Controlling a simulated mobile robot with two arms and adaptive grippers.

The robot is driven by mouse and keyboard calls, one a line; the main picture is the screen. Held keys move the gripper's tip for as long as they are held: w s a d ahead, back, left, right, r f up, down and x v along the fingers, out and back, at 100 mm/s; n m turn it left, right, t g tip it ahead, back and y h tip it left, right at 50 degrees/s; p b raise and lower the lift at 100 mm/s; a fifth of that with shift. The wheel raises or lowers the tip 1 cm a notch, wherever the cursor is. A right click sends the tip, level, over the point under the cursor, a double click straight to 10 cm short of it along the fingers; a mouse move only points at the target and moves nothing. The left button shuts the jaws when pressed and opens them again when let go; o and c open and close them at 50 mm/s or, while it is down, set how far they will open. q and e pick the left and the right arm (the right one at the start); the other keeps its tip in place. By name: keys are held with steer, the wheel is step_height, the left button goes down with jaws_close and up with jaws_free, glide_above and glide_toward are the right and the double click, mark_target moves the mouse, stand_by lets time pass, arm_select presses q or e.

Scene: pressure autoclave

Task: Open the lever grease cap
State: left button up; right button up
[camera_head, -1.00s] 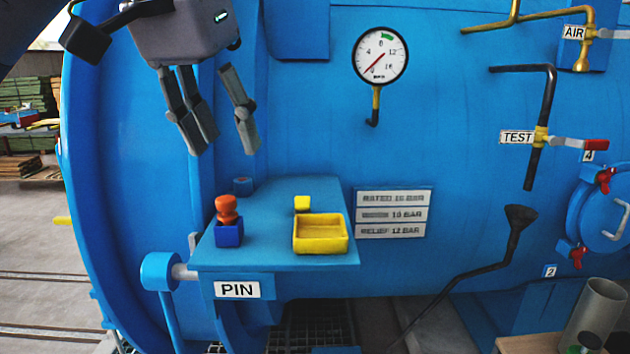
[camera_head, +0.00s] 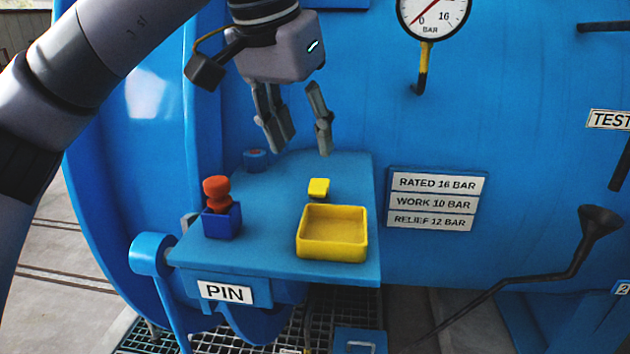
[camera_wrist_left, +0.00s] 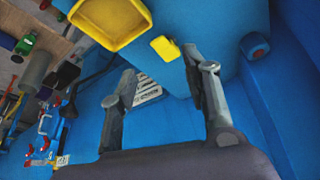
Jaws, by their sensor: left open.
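I cannot tell for sure which part is the lever grease cap. A small yellow block (camera_head: 319,187) sits on the blue shelf (camera_head: 270,240) behind a yellow tray. It also shows in the left wrist view (camera_wrist_left: 165,48), near and between my fingertips' directions. My left gripper (camera_head: 301,150) is open and empty, above the shelf's back part, apart from these things. My right gripper is not in view.
The yellow tray (camera_head: 333,256) looks empty at the shelf's front right. An orange-red knobbed piece (camera_head: 217,192) stands in a blue block (camera_head: 222,222) at the front left. The blue vessel wall with a rating plate (camera_head: 432,201) rises behind. A dark funnel-ended pipe (camera_head: 580,240) is at right.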

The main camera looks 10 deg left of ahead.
mark_target(317, 190)
arm_select(q)
steer(key=x, duration=0.7)
steer(key=shift+w+f, duration=0.1)
steer(key=shift+f, duration=0.15)
steer(key=shift+w+d+f, duration=0.1)
steer(key=shift+w+f, duration=0.05)
steer(key=shift+f, duration=0.35)
jaws_close()
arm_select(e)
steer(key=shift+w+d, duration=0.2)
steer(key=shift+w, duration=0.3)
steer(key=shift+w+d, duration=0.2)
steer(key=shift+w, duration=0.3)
